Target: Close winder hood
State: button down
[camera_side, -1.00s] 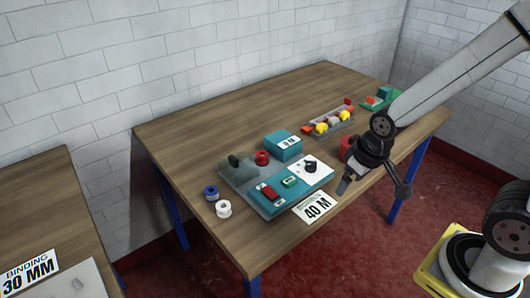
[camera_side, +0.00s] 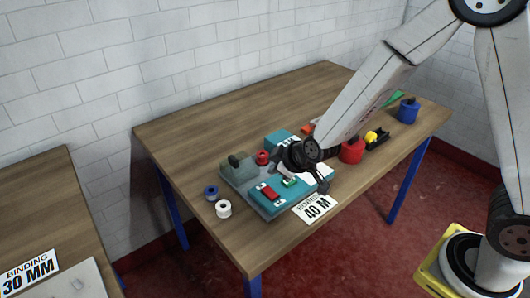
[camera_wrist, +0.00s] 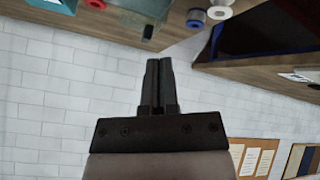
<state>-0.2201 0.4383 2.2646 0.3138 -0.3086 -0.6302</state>
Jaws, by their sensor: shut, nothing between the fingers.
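The teal and grey winder (camera_side: 262,206) sits near the table's front left in the side view. A grey-green, see-through cover, apparently the hood (camera_side: 237,172), is at its back left around a dark part. It also shows at the top of the wrist view as a pale clear hood (camera_wrist: 135,8); I cannot tell how far it is open. A red spool (camera_side: 262,158) sits beside it. My gripper (camera_side: 277,167) is over the winder's right part, apart from the hood as far as I can tell. Its fingers (camera_wrist: 158,65) are shut and empty in the wrist view, pointing toward the hood side.
A blue spool (camera_side: 211,192) and a white spool (camera_side: 223,209) stand left of the winder. A teal box (camera_side: 279,141) is behind my wrist. A red container (camera_side: 352,151) and a blue container (camera_side: 408,111) stand to the right. The table's back left is clear.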

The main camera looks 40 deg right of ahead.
aim_at(239, 164)
jog(key=w+a+f+n+t+h, duration=0.1)
jog(key=w+a+f+n+t, duration=0.1)
jog(key=a, duration=0.1)
jog(key=w+a+f+n+t+h, duration=0.1)
jog(key=w+a+f+n+t, duration=0.1)
jog(key=a+f+n+t, duration=0.1)
jog(key=w+a+f+n+t+h, duration=0.2)
jog(key=w+a, duration=0.1)
jog(key=shift+f+n+t, duration=0.2)
jog(key=shift+n+t, duration=0.1)
jog(key=shift+n, duration=0.1)
jog(key=shift+s+a+f+n+t+h, duration=0.5)
jog(key=shift+s+f+n+t+h, duration=0.1)
jog(key=shift+n+t, duration=0.1)
jog(key=shift+w, duration=0.15)
jog(key=x, duration=0.9)
jog(key=shift+w+d, duration=0.15)
jog(key=shift+w, duration=0.2)
jog(key=shift+d, duration=2)
jog(key=d, duration=1)
